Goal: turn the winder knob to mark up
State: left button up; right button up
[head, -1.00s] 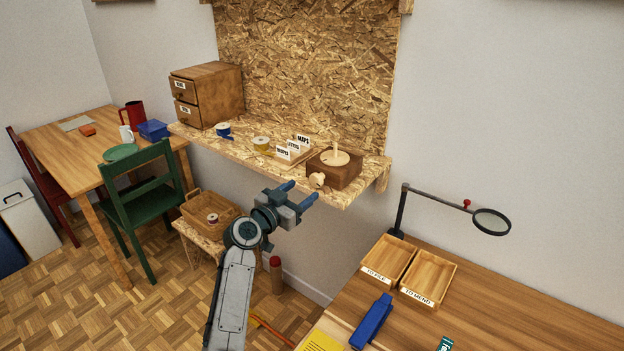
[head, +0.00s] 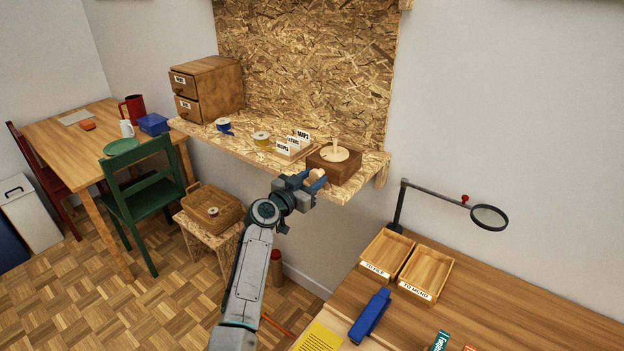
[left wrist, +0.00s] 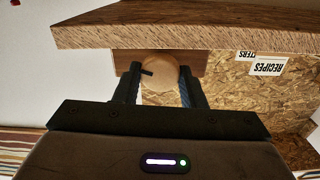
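The winder is a brown wooden box (head: 346,167) on the chipboard shelf, with a pale spindle (head: 335,153) on top. Its round pale knob (head: 317,175) is on the box's front face and partly hidden by my gripper. My left gripper (head: 312,181) is at the knob, one finger on either side. In the left wrist view, the knob (left wrist: 162,88) sits between the two fingers (left wrist: 160,84), which look open around it; I cannot tell whether they touch it. A short dark bar shows at the knob's left in that upside-down view. My right gripper is not in view.
The shelf edge (head: 240,160) runs beside my left arm. A labelled card box (head: 290,149) and tape rolls (head: 262,138) stand left of the winder. A desk with trays (head: 386,254) and a magnifier (head: 489,217) is at right. A stool with a basket (head: 208,207) stands below.

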pick_arm(q)
jog(key=shift+n+b, duration=0.95)
jog(key=shift+n, duration=0.55)
jog(key=shift+n+b, duration=0.4)
jog(key=shift+n, duration=1.5)
jog(key=o, duration=1)
jog(key=shift+a, duration=0.1)
